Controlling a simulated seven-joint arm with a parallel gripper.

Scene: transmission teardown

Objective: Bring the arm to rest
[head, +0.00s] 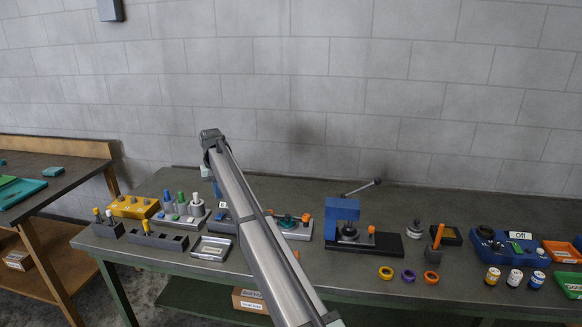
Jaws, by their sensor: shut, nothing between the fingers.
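My arm rises from the bottom middle of the head view as a long grey link, up and to the left over the workbench (400,205). Its far end is a dark joint in front of the wall, above the left part of the bench. I cannot make out gripper fingers anywhere; what lies beyond that joint is hidden or too small to tell. No held object is visible. The arm hides part of the bench's middle left.
Left on the bench are a yellow block (133,207), dark holders and a grey tray (211,248). A blue press (342,218) with a lever stands mid-bench. Several coloured rings and small jars lie right, near a blue fixture (488,238) and an orange bin (562,252).

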